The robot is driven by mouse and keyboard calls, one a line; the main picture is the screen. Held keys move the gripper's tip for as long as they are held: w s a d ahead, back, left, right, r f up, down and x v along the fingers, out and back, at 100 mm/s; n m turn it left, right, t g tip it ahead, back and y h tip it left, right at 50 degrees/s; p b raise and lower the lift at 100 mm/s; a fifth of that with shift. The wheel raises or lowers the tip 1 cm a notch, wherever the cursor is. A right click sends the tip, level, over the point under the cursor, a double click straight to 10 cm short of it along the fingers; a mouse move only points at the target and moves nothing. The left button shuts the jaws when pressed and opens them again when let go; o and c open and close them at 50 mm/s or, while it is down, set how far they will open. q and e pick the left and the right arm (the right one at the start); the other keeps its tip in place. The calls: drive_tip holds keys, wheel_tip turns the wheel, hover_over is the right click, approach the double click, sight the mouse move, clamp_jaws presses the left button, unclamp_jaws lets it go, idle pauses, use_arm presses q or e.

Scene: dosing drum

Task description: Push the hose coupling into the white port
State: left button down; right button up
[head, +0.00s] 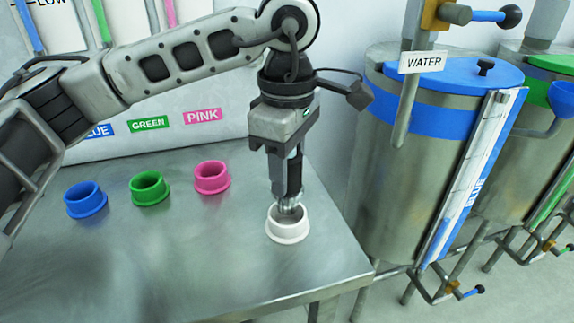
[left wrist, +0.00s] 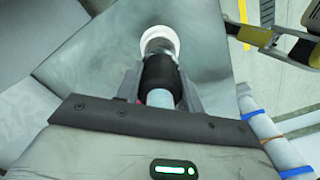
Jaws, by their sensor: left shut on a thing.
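My left gripper (head: 287,178) points down over the right part of the steel table and is shut on the hose coupling (head: 291,207), a metal piece with a dark grip. The coupling's lower end is at the mouth of the white port (head: 288,232), a short ring on the table. In the left wrist view the coupling (left wrist: 160,72) sits between the fingers, with the white port (left wrist: 155,31) around or just beyond its far end. How deep the end sits in the port cannot be told.
Blue (head: 85,200), green (head: 149,188) and pink (head: 212,178) ports stand in a row to the left on the table (head: 180,265). A steel drum (head: 385,190) with a blue lid and a WATER sign (head: 422,62) stands close on the right, beyond the table edge.

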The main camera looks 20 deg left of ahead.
use_arm(q)
drive_tip(key=shift+f+b, duration=0.3)
drive_tip(key=shift+b, duration=0.1)
idle(0.8)
drive_tip(key=shift+f+b, duration=0.45)
drive_tip(key=shift+f, duration=0.05)
drive_tip(key=shift+f+b, duration=1)
drive_tip(key=shift+f, duration=0.1)
drive_tip(key=c, duration=0.8)
unclamp_jaws()
